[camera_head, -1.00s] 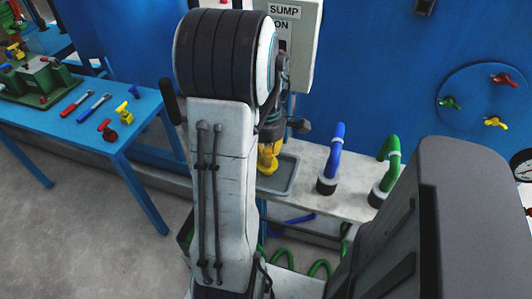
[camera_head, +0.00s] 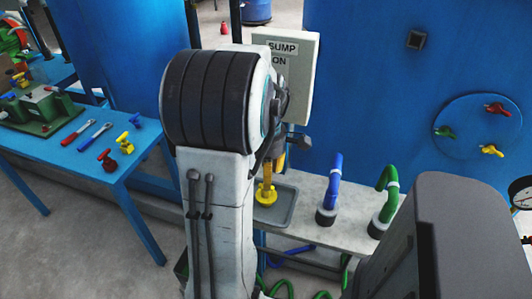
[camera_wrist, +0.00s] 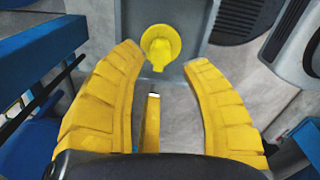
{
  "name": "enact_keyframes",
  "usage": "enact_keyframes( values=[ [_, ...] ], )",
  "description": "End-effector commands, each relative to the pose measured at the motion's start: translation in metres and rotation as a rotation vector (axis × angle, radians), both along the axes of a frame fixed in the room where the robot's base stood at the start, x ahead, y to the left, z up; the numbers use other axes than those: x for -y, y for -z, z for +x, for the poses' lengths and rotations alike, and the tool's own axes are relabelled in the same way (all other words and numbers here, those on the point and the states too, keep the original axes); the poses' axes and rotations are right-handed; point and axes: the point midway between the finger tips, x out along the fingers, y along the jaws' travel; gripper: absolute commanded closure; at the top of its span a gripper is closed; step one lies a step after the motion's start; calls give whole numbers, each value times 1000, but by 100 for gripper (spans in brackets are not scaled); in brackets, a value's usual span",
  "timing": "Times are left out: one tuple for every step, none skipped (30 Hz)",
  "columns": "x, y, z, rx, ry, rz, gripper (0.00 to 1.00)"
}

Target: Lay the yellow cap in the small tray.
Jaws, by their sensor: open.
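The yellow cap (camera_head: 265,194) rests in the small grey tray (camera_head: 284,209) on the pale bench. In the wrist view the round yellow cap (camera_wrist: 160,45) lies just beyond the fingertips, over the grey tray (camera_wrist: 135,18). My gripper (camera_wrist: 164,56) has its two yellow fingers spread wide with nothing between the tips. In the head view my gripper (camera_head: 278,161) is partly hidden behind my arm. It is above the tray and apart from the cap.
Blue (camera_head: 331,190) and green (camera_head: 388,195) bent pipes stand right of the tray. The grey SUMP box (camera_head: 288,70) is behind my arm. A blue table (camera_head: 85,150) at left holds tools and valves. A blue vessel wall (camera_head: 380,90) closes the back.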

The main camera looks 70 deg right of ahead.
Motion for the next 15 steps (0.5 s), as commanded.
enact_keyframes(
  values=[
    [1, -10, 0, 1, 0, -5, 58],
    [1, -16, 0, 1, 0, -6, 58],
    [0, -22, 0, 1, 0, -5, 58],
    [0, -27, 0, 1, 0, -5, 58],
    [0, -32, 0, 1, 0, -5, 58],
    [0, -38, -1, 1, 0, -4, 58],
    [0, -42, -1, 1, 0, -4, 58],
    [-1, -45, -1, 0, 0, -2, 58],
    [-1, -50, -1, 0, 0, -3, 58],
    [-1, -54, -1, 0, 0, -2, 58],
    [-1, -56, -1, 0, 0, -2, 58],
    [-1, -60, -1, 0, 0, -2, 58],
    [-1, -62, -1, 0, 0, -2, 58],
    [-2, -64, -1, 0, 0, -1, 58],
    [-2, -66, -1, 0, 0, -1, 58]
  ],
)
